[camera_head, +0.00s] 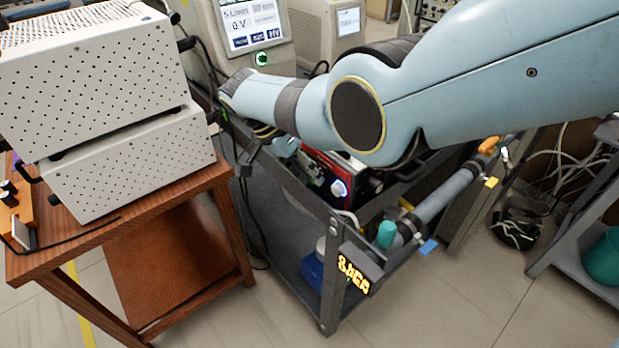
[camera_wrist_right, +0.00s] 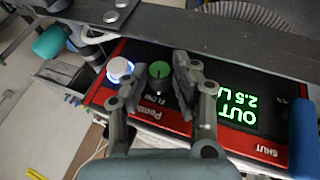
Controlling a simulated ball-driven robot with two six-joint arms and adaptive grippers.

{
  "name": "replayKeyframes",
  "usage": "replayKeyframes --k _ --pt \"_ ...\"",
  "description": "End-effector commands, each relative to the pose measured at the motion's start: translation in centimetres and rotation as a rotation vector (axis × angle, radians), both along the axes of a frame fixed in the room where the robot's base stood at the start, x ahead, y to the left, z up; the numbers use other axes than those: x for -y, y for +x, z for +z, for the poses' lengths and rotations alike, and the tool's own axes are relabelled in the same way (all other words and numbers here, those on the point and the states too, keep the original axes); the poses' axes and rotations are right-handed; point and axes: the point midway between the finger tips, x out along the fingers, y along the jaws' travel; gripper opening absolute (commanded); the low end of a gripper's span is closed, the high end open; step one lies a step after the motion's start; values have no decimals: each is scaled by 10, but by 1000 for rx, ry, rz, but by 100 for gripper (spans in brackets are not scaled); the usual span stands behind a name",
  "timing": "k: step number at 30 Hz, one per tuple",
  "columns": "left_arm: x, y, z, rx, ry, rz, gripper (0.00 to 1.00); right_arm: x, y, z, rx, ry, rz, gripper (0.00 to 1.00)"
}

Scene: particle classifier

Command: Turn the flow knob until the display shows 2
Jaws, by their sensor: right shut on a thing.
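The flow knob (camera_wrist_right: 159,70) is a small dark knob with a green mark, on a black panel with a red frame. In the right wrist view my right gripper (camera_wrist_right: 156,75) is shut on it, one finger on each side. The green display (camera_wrist_right: 238,107) beside it reads upside down in this view, with "OUT" and a value that looks like 2.5 L; its end is cut off. In the head view the red-framed unit (camera_head: 325,160) sits in the dark cart, and my right arm hides the knob and display. My left gripper is not in view.
A lit blue-white button (camera_wrist_right: 120,70) is close beside the knob. The cart's grey rail (camera_wrist_right: 200,25) runs along the panel. A blue cylinder (camera_wrist_right: 303,135) stands at its other end. White perforated boxes (camera_head: 90,75) stand on a wooden table (camera_head: 190,178) at left.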

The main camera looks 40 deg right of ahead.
Motion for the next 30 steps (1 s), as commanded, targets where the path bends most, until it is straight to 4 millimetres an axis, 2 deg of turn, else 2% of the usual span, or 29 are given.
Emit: replayKeyframes --k 11,12,14,23,26,30 --pt "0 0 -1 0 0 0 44 0 0 0 -2 0 0 0" --pt "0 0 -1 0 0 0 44 0 0 0 -2 0 0 31" --pt "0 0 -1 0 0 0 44 0 0 0 -2 0 0 36" --pt "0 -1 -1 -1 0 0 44 -2 1 3 -2 0 0 36" --pt "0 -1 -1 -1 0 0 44 -7 6 12 0 2 2 36" --pt "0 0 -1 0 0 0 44 -19 15 38 2 0 1 36"
